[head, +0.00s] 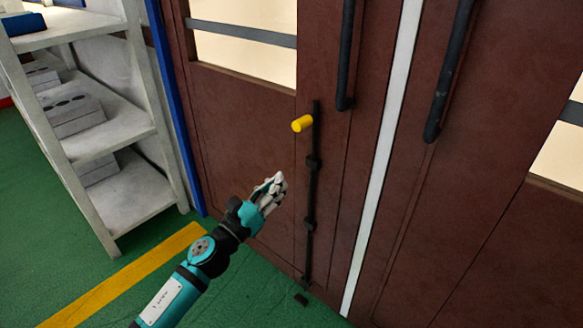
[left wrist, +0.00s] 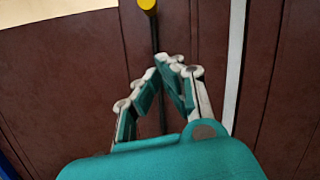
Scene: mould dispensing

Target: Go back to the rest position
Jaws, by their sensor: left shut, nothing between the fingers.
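My left gripper (head: 277,183) is shut and empty in the head view, in front of the lower part of a brown door. In the left wrist view its fingertips (left wrist: 170,60) come together in front of the door. My left arm comes in from the bottom left. A yellow knob (head: 302,123) sits at the top of a dark vertical bolt rod (head: 311,190) on the door. The knob is above and to the right of the gripper, apart from it. It also shows at the top of the left wrist view (left wrist: 147,4). My right gripper is not in view.
The brown double doors (head: 240,120) stand closed, with dark vertical handles (head: 346,60) and a white strip (head: 384,150) between them. A white shelf unit (head: 130,135) with grey boxes stands at the left. A yellow line (head: 140,270) crosses the green floor (head: 40,240).

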